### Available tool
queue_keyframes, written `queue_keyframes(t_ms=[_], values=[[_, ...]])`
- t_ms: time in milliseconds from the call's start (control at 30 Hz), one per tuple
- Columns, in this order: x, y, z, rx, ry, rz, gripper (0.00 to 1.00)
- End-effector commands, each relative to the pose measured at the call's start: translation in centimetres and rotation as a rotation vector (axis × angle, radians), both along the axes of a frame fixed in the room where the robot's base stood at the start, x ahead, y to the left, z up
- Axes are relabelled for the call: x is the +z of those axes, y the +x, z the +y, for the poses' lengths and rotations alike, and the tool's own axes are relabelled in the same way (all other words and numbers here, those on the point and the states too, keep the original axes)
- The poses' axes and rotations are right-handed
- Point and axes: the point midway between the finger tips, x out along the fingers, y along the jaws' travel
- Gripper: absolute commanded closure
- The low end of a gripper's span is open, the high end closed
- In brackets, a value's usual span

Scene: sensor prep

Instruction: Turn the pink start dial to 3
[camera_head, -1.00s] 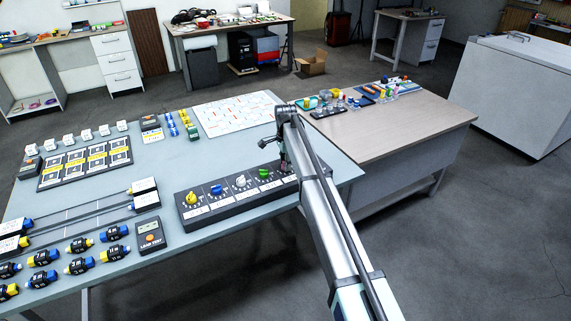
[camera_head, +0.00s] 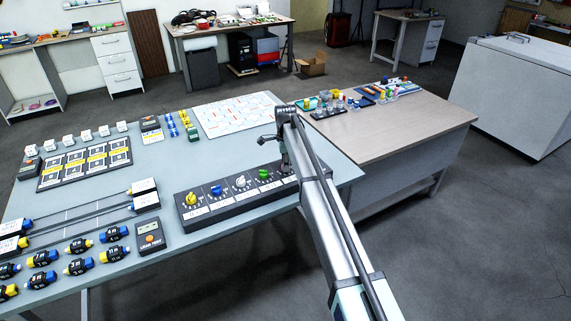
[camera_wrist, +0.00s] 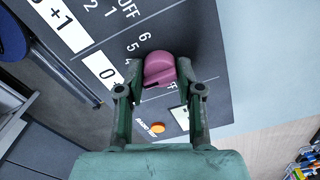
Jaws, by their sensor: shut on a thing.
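The pink start dial (camera_wrist: 160,69) sits on the dark dial panel (camera_wrist: 205,45) in the wrist view. My gripper (camera_wrist: 161,72) is shut on it, with one finger on each side of the knob. Printed marks OFF, 6, 5 and 4 show around the dial; the other marks are partly hidden by my fingers. I cannot tell which mark the dial points to. In the head view the panel (camera_head: 228,206) lies along the table's front edge, and my gripper (camera_head: 286,168) is over its right end, hiding the pink dial.
Yellow (camera_head: 192,199), blue (camera_head: 216,190), white (camera_head: 240,181) and green (camera_head: 264,174) dials stand in a row left of my gripper. An orange round spot (camera_wrist: 158,128) shows below the dial. A grey leak tester (camera_head: 150,236) lies left of the panel.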

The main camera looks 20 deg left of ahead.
Motion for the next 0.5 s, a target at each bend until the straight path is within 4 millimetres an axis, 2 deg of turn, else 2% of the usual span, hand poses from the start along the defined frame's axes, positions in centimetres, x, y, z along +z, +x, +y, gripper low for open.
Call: queue_keyframes(t_ms=[33,100,500], values=[[-0.15,-0.12,-0.07,0.0,-0.001,0.003,0.57],[-0.14,-0.1,-0.06,0.0,-0.001,0.003,0.39],[0.41,-0.01,0.0,0.001,0.0,0.0,0.39]])
